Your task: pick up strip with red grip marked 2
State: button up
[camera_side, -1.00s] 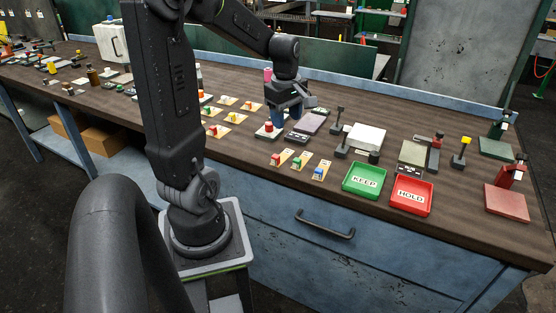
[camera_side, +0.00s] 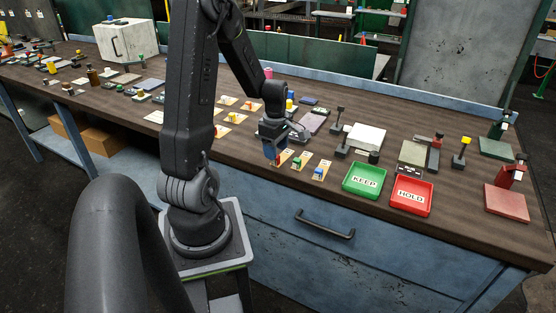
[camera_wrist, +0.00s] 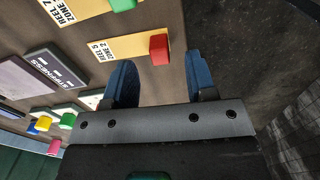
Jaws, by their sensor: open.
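A tan strip (camera_wrist: 112,47) with a red grip (camera_wrist: 158,48) lies in the wrist view, printed with REEL and ZONE; its small digits include a 2. My gripper (camera_wrist: 162,70) is open. Its two blue fingers frame a gap, and the red grip shows just beyond the tips, in line with that gap. Nothing is between the fingers. In the side view my gripper (camera_side: 275,153) is low over the left end of the front row of strips. It partly hides the red-grip strip (camera_side: 285,158), so contact cannot be judged.
A green-grip strip (camera_side: 301,161) and a blue-grip strip (camera_side: 321,170) lie close to the right. A green KEEP tray (camera_side: 364,194) and a red HOLD tray (camera_side: 399,206) stand farther right. A dark STIFFNESS block (camera_wrist: 28,82) lies left in the wrist view.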

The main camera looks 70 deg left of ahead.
aim_at(283, 153)
notch_tip(283, 153, down, 4)
jog(key=shift+r, duration=0.2)
grip_shut()
dwell(0.4)
